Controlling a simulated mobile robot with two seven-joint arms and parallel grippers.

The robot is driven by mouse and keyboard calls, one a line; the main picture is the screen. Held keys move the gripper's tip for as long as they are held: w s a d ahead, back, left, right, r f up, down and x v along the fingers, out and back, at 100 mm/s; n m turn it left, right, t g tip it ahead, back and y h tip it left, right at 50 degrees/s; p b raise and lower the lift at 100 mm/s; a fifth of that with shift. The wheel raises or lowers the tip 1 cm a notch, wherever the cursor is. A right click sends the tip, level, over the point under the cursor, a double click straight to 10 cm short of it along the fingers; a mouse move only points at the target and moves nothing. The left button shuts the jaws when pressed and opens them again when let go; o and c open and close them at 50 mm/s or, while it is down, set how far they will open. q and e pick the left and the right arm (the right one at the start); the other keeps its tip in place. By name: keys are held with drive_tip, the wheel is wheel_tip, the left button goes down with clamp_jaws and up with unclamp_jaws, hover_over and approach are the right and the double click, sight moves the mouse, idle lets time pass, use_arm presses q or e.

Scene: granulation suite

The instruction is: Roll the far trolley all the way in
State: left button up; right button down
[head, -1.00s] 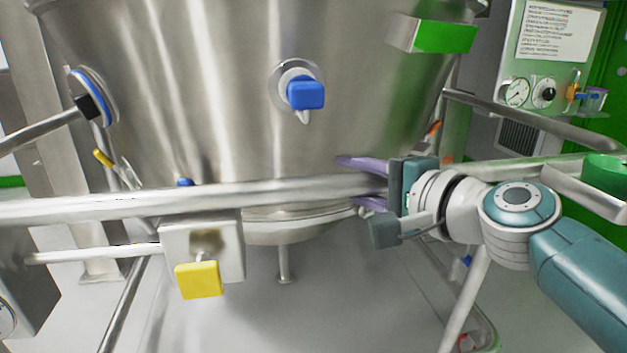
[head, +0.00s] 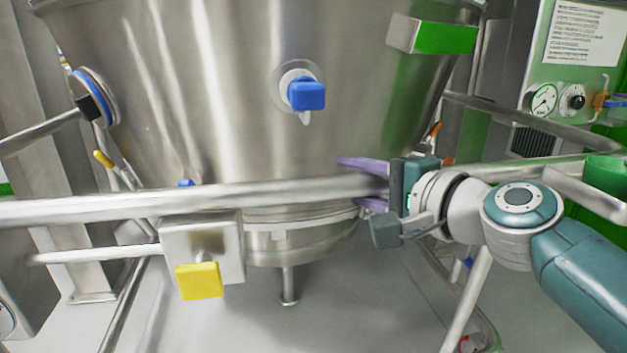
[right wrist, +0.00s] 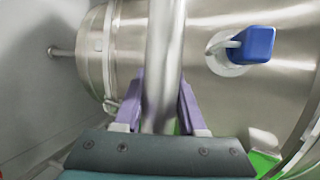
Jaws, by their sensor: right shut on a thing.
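The trolley carries a large steel bowl (head: 220,110) with a blue-handled valve (head: 306,93) on its front, and fills most of the head view. Its horizontal push bar (head: 200,197) runs across in front of the bowl. My right gripper (head: 364,184) is shut on this bar at its right part, with one purple finger above and one below. In the right wrist view the bar (right wrist: 163,60) passes between the two purple fingers (right wrist: 160,105). A grey box with a yellow pedal or tab (head: 199,281) hangs below the bar. My left gripper is not in view.
A panel with a gauge (head: 543,100) and a text sheet (head: 583,33) stands at the back right. A green-ended bracket (head: 446,38) is near the bowl's upper right. Steel columns (head: 45,120) stand at the left. Grey floor (head: 330,310) shows below the bowl.

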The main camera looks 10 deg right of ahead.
sight(378, 178)
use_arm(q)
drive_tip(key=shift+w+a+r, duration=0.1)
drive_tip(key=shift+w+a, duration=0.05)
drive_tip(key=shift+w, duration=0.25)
use_arm(e)
drive_tip(key=shift+w+a+r, duration=0.1)
drive_tip(key=shift+w+r, duration=0.45)
drive_tip(key=shift+r, duration=0.15)
drive_tip(key=c, duration=0.7)
unclamp_jaws()
drive_tip(key=shift+s+f, duration=0.1)
drive_tip(key=shift+s, duration=0.1)
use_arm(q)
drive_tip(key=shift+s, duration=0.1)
use_arm(e)
drive_tip(key=shift+o, duration=1)
drive_tip(key=shift+f, duration=0.15)
drive_tip(key=p+v, duration=0.3)
drive_tip(key=v, duration=0.5)
drive_tip(key=shift+s, duration=0.3)
drive_tip(key=shift+s+d+p, duration=0.3)
drive_tip(key=shift+s+d, duration=0.1)
drive_tip(key=shift+s, duration=0.1)
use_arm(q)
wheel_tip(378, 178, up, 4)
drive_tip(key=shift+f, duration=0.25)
